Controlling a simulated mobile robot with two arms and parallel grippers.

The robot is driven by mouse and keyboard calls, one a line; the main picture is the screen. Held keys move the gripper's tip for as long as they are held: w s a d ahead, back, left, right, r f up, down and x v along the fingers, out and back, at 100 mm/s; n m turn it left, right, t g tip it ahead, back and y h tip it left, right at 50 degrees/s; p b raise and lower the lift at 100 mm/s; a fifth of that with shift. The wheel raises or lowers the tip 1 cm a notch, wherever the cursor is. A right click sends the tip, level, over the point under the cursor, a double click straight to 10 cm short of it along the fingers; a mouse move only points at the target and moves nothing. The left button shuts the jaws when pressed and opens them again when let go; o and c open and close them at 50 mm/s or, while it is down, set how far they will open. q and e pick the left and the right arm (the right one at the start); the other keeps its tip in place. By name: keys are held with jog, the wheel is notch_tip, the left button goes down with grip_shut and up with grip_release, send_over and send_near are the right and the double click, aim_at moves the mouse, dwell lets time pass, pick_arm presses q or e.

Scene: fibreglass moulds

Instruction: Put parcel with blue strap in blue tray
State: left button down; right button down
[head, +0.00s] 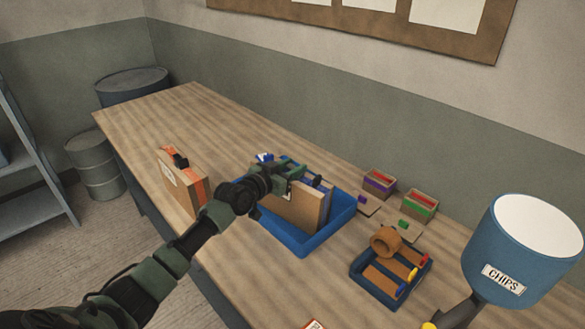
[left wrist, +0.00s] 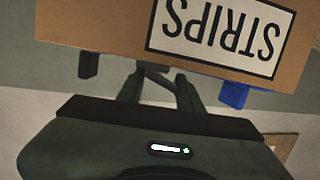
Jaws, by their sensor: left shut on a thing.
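A brown parcel (head: 305,207) stands upright within the outline of the blue tray (head: 292,240). I cannot tell whether its bottom rests on the tray floor. My left gripper (head: 297,172) is shut at the top of this parcel and hides part of it. In the left wrist view the parcel (left wrist: 110,30) fills the top, with an upside-down STRIPS label and a piece of blue (left wrist: 233,95) at its lower edge. Another parcel, with an orange strap and black handle (head: 180,183), stands on the table to the left. My right gripper is not in view.
A small dark blue tray (head: 373,292) with a brown ring and coloured pieces is right of the blue tray. Two small boxes (head: 379,183) (head: 419,205) stand behind it. A blue CHIPS bin (head: 510,255) is at the right. The table's far left (head: 190,115) is clear.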

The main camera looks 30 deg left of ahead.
pick_arm(q)
jog(key=c, duration=0.9)
grip_release()
jog(key=shift+d+f, duration=0.1)
jog(key=shift+f, duration=0.2)
jog(key=shift+s+r, duration=0.1)
jog(key=shift+s, duration=0.35)
jog(key=b+v, duration=0.1)
jog(key=v, duration=1)
jog(key=shift+s+r, duration=0.1)
jog(key=shift+r, duration=0.05)
